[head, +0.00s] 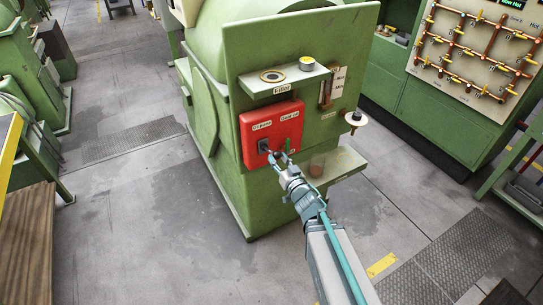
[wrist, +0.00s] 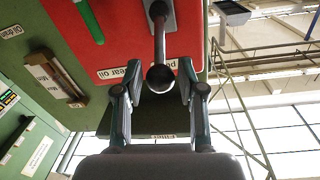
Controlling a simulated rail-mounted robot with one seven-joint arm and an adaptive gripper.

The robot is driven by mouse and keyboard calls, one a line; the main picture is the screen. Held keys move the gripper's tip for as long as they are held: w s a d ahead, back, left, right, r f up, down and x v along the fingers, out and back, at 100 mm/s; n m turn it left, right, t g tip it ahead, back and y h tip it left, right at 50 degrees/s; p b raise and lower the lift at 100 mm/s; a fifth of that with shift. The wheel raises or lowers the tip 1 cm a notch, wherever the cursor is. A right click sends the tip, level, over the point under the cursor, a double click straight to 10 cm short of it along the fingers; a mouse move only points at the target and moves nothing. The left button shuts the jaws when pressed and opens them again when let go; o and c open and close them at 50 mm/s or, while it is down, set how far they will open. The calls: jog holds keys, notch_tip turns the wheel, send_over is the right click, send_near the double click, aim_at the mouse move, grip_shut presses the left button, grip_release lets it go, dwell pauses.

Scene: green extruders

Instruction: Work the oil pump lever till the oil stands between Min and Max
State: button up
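The oil pump lever (wrist: 159,42) is a grey rod with a dark ball knob (wrist: 161,78), mounted on the red panel (head: 272,134). In the wrist view the knob sits between the two fingers of my gripper (wrist: 160,92), with a visible gap on each side. In the head view my gripper (head: 274,160) is at the lower part of the panel and partly hides the lever. The oil gauge (head: 326,90), with Min and Max marks, is right of the panel; it also shows in the wrist view (wrist: 66,78). I cannot read its oil level clearly.
A green-handled lever (wrist: 89,20) is beside the pump lever.

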aim_at(272, 151)
jog(key=shift+w+a+f+b, duration=0.2)
jog(key=shift+w+f+b, duration=0.05)
jog(key=shift+w+b, duration=0.25)
jog(key=x, duration=0.1)
jog(key=p+x, duration=0.2)
jog(key=x, duration=0.1)
jog(key=shift+r, duration=0.3)
jog(key=shift+w+a, duration=0.2)
jog(key=shift+w, duration=0.35)
grip_shut()
